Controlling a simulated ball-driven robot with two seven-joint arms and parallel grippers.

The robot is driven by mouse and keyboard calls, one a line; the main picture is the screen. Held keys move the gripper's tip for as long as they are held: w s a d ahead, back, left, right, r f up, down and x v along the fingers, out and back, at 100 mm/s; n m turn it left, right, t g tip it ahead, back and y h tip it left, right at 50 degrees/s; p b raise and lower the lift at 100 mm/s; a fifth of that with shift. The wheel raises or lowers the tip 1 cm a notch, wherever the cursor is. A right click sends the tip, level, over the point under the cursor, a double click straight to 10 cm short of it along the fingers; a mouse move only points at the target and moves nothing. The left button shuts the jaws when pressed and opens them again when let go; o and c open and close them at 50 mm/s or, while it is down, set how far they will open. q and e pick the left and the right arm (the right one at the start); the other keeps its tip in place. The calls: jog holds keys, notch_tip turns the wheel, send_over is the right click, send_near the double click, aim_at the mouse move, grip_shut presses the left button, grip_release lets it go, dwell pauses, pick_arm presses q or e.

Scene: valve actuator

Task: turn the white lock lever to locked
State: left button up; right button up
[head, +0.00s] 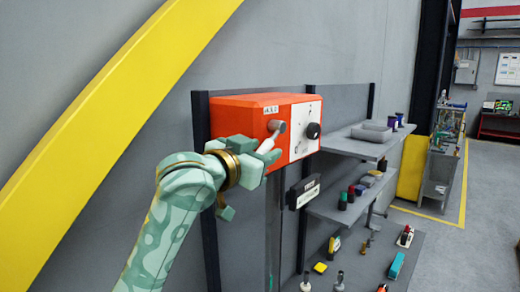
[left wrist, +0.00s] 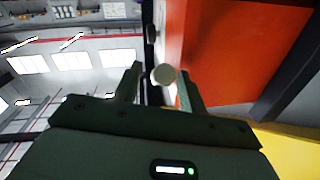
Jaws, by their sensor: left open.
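The white lock lever (head: 267,145) sits on the front of an orange actuator box (head: 235,117). It slants from a grey round hub (head: 277,126) down and left toward my left gripper (head: 260,165). My left gripper is open at the lever's lower end, and its fingers partly hide that end. In the left wrist view a pale round end (left wrist: 163,75), seemingly the lever's, shows between the two fingertips of the left gripper (left wrist: 160,88). I cannot tell whether a finger touches it. My right gripper is not in view.
A black knob (head: 313,130) on a white panel (head: 303,115) is right of the lever. A dark labelled box (head: 304,192) hangs below. Shelves (head: 365,145) with trays and small parts stand to the right. A yellow diagonal band (head: 110,110) crosses the wall at left.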

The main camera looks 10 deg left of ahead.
pick_arm(q)
jog(key=shift+c, duration=0.3)
grip_shut()
jog(key=shift+f+b, duration=0.3)
jog(key=shift+b, duration=0.3)
jog(key=shift+w+d+f+n+t+h+b, duration=0.4)
jog(key=shift+t+b, duration=0.7)
jog(key=shift+b, duration=1)
jog(key=shift+w+d+f+n+t+h+b, duration=0.2)
jog(key=shift+w+f+t+h+b, duration=0.35)
jog(key=shift+t+b, duration=1.05)
jog(key=shift+w+d+f+n+t+h+b, duration=0.2)
jog(key=shift+w+d+f+t+h+b, duration=0.35)
jog(key=shift+b, duration=2.05)
jog(key=shift+a+f, duration=0.1)
jog(key=shift+a, duration=0.05)
jog(key=shift+o, duration=0.3)
grip_release()
jog(key=shift+s, duration=0.1)
